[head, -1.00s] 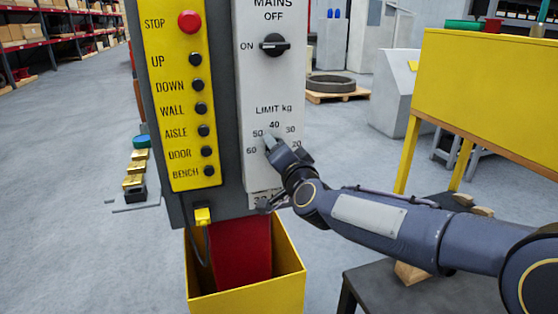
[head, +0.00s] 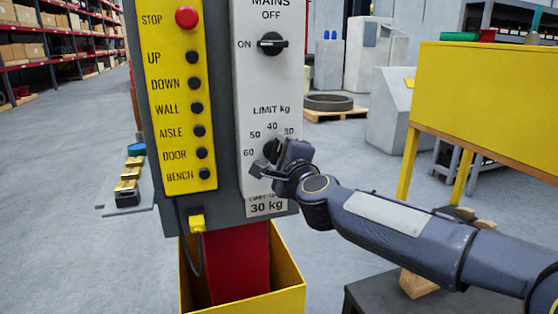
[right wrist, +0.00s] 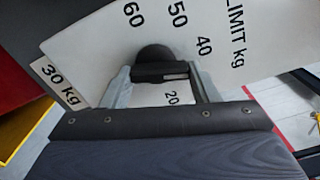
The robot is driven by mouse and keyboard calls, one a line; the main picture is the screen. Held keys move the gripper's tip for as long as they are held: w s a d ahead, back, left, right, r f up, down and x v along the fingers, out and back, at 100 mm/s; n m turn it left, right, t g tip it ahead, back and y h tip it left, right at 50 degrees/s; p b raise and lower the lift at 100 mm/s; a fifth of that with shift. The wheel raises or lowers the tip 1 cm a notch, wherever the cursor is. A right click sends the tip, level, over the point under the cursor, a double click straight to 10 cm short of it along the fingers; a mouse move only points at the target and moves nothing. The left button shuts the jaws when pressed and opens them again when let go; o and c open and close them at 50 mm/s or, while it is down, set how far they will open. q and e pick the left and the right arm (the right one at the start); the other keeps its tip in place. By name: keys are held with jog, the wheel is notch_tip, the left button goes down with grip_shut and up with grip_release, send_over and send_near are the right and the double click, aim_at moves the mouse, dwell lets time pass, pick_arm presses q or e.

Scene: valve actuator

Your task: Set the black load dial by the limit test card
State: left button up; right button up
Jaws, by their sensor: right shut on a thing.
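The black load dial (head: 271,147) sits on the white panel under "LIMIT kg", partly hidden by my right gripper (head: 272,160). In the right wrist view the dial (right wrist: 154,58) lies between the fingers of my right gripper (right wrist: 160,88), which is shut on its bar. The bar's white mark points right toward one finger, between the 40 and the 20; the 30 is hidden there. The limit test card (head: 267,206) below reads 30 kg, and it also shows in the right wrist view (right wrist: 60,82). My left gripper is out of view.
The mains switch (head: 272,44) is above the dial, its handle toward ON. A yellow button strip (head: 175,100) with a red stop button (head: 187,17) is to the left. A yellow bin (head: 290,290) stands below. A yellow board (head: 485,100) stands at the right.

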jog(key=m, duration=0.1)
jog(key=m+b, duration=0.1)
jog(key=m, duration=0.1)
jog(key=m+b, duration=0.1)
jog(key=m, duration=0.1)
jog(key=shift+f, duration=0.25)
jog(key=shift+m, duration=0.3)
jog(key=o, duration=1)
jog(key=shift+r, duration=0.1)
jog(key=shift+d, duration=0.1)
jog(key=v, duration=0.7)
jog(key=shift+s, duration=0.35)
